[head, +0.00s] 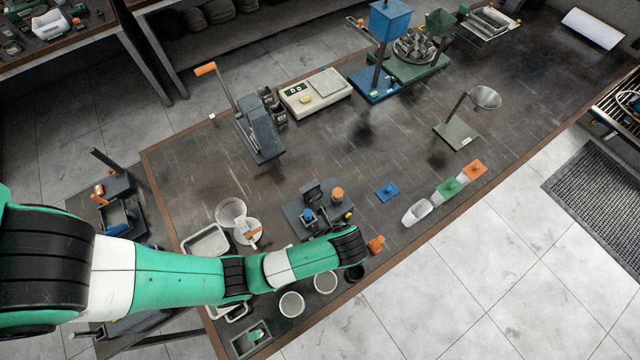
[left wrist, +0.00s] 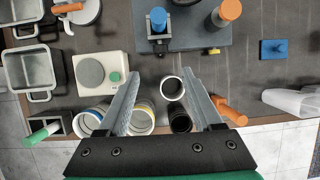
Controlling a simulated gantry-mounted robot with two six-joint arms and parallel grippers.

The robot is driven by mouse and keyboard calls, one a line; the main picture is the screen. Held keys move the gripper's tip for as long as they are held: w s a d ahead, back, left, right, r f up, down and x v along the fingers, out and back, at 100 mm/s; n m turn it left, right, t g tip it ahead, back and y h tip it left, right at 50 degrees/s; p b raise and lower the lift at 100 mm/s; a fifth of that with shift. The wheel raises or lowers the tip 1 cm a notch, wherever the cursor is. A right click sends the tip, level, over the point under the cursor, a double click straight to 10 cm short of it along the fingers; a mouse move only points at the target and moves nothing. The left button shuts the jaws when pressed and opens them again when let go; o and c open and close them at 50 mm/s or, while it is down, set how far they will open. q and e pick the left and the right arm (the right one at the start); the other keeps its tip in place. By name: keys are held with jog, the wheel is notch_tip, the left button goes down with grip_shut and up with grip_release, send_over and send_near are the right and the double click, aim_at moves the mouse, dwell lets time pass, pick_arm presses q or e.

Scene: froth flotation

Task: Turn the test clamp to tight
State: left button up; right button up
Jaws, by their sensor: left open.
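I cannot tell for certain which thing is the test clamp. A dark fixture on a grey base plate (head: 293,213) has an orange knob (head: 337,192), a blue knob (head: 308,215) and a yellow part. The plate (left wrist: 195,38) shows at the top of the left wrist view, partly cut off, with the blue knob (left wrist: 158,18) and orange knob (left wrist: 230,10). My left gripper (left wrist: 160,73) is open and empty, with the plate ahead of its fingertips. A white cup shows between its fingers. In the head view my left wrist hides the gripper. My right gripper is not in view.
White-rimmed cups (head: 291,304) and a dark cup (left wrist: 180,121) stand near the table edge. An orange-handled piece (left wrist: 228,108) lies right of my fingers. A white device (left wrist: 103,72) and metal pans (left wrist: 30,70) are left. A blue block (head: 387,191) lies right of the fixture.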

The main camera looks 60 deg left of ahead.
aim_at(317, 231)
pick_arm(q)
jog(key=b+x, duration=0.2)
jog(key=x, duration=0.9)
jog(key=shift+f, duration=0.35)
grip_shut()
